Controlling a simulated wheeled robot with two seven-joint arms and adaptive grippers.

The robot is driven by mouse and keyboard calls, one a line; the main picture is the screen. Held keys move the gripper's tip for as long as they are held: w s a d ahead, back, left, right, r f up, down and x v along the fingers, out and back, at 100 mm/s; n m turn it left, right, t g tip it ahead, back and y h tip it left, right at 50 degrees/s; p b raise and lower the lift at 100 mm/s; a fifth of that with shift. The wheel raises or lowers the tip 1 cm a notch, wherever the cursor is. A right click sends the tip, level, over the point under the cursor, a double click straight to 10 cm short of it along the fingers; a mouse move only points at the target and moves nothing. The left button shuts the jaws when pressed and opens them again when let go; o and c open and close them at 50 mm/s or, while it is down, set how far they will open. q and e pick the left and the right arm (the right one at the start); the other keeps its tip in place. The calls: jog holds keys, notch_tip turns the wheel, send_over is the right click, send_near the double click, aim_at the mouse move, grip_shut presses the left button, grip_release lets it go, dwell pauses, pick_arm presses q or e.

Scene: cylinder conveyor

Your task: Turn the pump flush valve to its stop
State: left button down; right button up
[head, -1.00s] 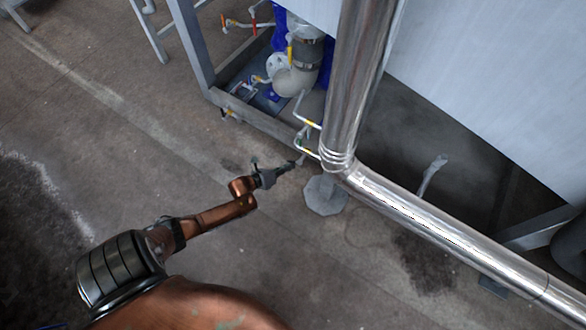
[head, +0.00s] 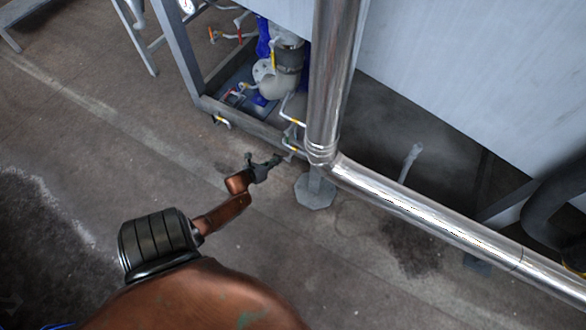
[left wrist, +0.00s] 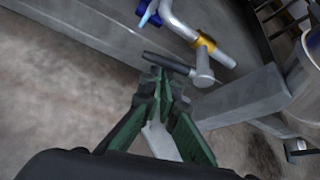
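The flush valve (left wrist: 203,60) shows in the left wrist view as a grey valve body with a yellow collar (left wrist: 205,42) on a bent pale pipe. Its dark lever (left wrist: 170,62) points left, just beyond my fingertips. My left gripper (left wrist: 160,82) has green fingers that converge until the tips nearly meet; they look shut. The lever seems past the tips, not between them; I cannot tell whether they touch. In the head view my left gripper (head: 264,164) is left of the small pipe with yellow collar (head: 293,149), low beside the skid frame. My right gripper is not in view.
A thick shiny pipe (head: 328,85) descends right of the valve and bends away along the floor (head: 430,212). Its octagonal foot plate (head: 315,192) stands close by. The skid's metal beam (head: 250,122) runs behind. Floor at left is clear.

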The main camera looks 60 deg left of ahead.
pick_arm(q)
jog(key=shift+a+r, duration=0.25)
jog(key=shift+r, duration=0.2)
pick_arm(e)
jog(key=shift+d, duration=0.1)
pick_arm(q)
jog(key=shift+w+r, duration=0.1)
jog(key=shift+r, duration=0.05)
